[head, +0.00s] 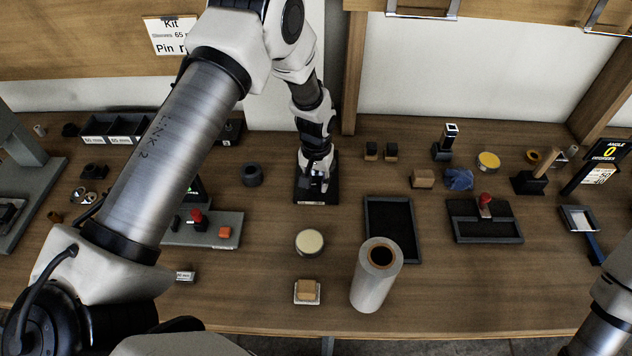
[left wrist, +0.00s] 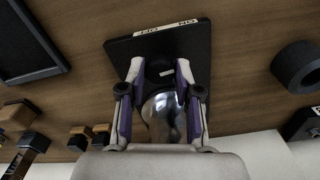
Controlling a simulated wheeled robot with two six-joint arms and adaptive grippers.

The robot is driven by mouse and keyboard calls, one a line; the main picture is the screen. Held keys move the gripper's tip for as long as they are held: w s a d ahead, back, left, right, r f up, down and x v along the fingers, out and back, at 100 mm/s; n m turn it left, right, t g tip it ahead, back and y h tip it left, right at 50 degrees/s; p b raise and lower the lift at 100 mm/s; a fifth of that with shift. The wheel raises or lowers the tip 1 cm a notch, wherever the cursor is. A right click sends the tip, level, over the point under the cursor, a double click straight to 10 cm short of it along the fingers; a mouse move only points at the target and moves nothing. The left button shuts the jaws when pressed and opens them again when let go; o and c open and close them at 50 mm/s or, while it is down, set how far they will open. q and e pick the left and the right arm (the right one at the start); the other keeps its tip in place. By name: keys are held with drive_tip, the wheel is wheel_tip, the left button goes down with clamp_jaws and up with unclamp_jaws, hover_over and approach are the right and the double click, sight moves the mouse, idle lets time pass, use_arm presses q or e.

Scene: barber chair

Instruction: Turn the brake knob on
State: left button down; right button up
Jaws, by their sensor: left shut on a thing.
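The brake unit is a black plate (head: 318,199) standing on the bench near the back middle. In the left wrist view the same plate (left wrist: 120,47) carries a white label strip (left wrist: 166,28) with OFF and ON lettering that appears upside down. A shiny, rounded metal brake knob (left wrist: 160,112) sits between my fingers. My left gripper (head: 316,184) is over the plate, and in the left wrist view it (left wrist: 160,70) is shut on the knob. The exact finger contact and the knob's pointing direction are hard to tell. My right gripper is out of view.
A dark ring (head: 252,174) lies left of the plate. A black tray (head: 392,228) is to the right. A round tin (head: 309,242) and a tall grey cylinder (head: 375,278) stand in front. A grey panel with a red knob (head: 195,215) is at left.

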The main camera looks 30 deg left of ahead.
sight(317, 184)
use_arm(q)
drive_tip(key=shift+s+f+m, duration=0.35)
drive_tip(key=shift+m, duration=0.35)
drive_tip(key=c, duration=0.8)
unclamp_jaws()
drive_tip(key=shift+w, duration=0.35)
wheel_tip(317, 184, up, 12)
